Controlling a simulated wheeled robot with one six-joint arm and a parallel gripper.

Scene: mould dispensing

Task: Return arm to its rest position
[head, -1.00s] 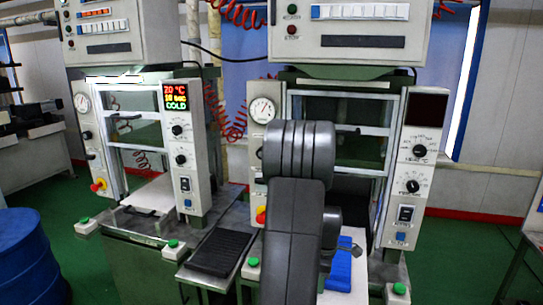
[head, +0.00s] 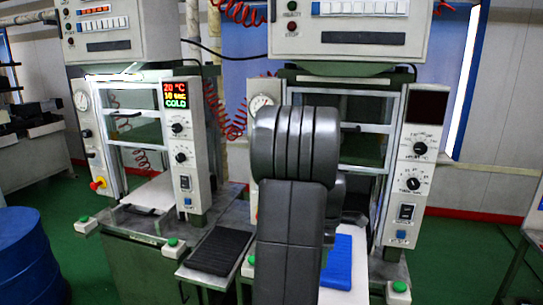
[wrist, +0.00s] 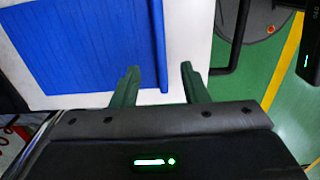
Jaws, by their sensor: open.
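I cannot tell how far above the surface the fingers are. In the head view my grey arm stands in front of the right-hand press (head: 365,115) and hides my gripper. Part of the blue slab (head: 338,265) shows there to the right of my arm.
The left press (head: 135,130) has a lit display reading 20 °C and COLD. A black ribbed pad (head: 220,250) lies on the ledge between the presses. A blue drum (head: 25,255) stands at the left. Green floor (head: 450,255) is open at the right.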

